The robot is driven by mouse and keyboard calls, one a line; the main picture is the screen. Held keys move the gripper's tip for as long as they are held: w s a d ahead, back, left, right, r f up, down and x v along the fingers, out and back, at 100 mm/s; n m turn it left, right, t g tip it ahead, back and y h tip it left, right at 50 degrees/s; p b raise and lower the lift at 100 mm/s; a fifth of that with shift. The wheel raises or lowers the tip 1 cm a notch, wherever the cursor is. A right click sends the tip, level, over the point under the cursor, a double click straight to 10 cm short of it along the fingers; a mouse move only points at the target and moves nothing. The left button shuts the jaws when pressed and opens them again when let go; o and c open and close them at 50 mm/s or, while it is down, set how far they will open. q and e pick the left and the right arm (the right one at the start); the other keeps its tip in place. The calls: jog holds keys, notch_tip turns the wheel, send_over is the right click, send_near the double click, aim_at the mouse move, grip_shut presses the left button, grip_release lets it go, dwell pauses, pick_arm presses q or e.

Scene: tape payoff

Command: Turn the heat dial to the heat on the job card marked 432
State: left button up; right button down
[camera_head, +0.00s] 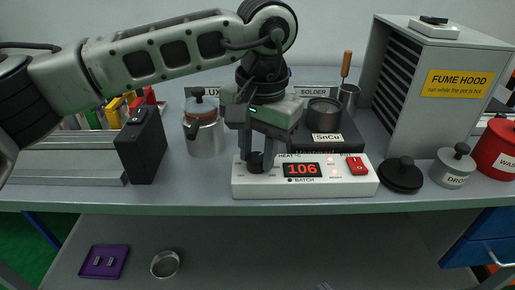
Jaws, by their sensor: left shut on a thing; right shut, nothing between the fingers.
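The white heat control unit (345,187) stands near the front edge of the bench, and its red display (301,170) reads 106. My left gripper (257,165) comes down from above and is shut on the black heat dial (255,160) at the unit's left end. Its fingers partly hide the dial. No job card marked 432 can be made out. My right gripper is not in view.
A pot (324,113) labelled SnCu stands behind the unit. A kettle-like can (203,128) and black box (141,146) stand left.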

dwell(0.5)
pick_arm(q)
jog(key=o, duration=1)
jog(key=shift+c, duration=0.2)
notch_tip(320, 180, up, 16)
jog(key=p, duration=0.2)
jog(key=shift+s+d, duration=0.3)
jog(key=shift+d, duration=0.1)
pick_arm(e)
jog(key=shift+r, duration=0.45)
